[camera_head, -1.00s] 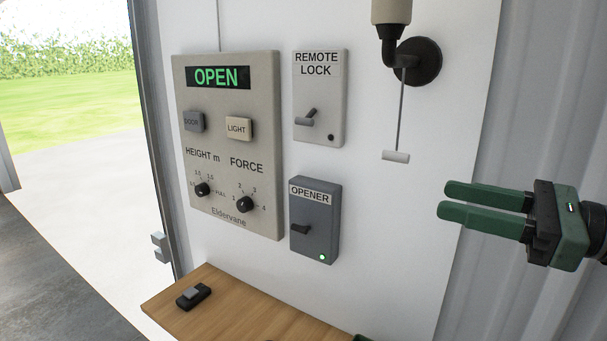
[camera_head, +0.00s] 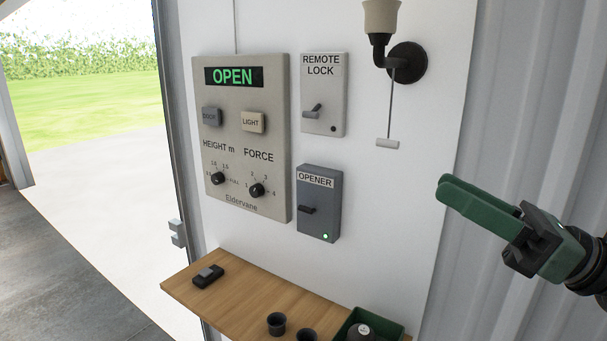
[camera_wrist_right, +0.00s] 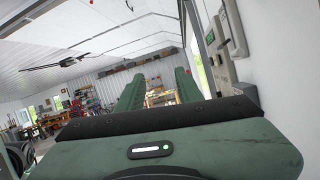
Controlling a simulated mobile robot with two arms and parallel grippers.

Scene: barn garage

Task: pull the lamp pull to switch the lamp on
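The lamp pull (camera_head: 387,143) is a small pale bar hanging level on a thin cord below the wall lamp (camera_head: 381,17). The lamp has a beige shade, cut off by the top of the head view, on a black elbow and round mount; no glow shows on it. My right gripper (camera_head: 447,193) has green fingers pointing left, to the right of the pull and lower in the picture, apart from it. The right wrist view shows a gap between the fingers (camera_wrist_right: 160,80), with nothing held. The lamp pull is not discernible there. My left gripper is not in view.
A beige control panel (camera_head: 273,140) reading OPEN, a REMOTE LOCK switch box (camera_head: 335,95) and a grey OPENER box (camera_head: 330,220) are on the wall left of the pull. Below is a wooden shelf (camera_head: 240,300) with a remote (camera_head: 208,276), dark cups and a green tray (camera_head: 343,329).

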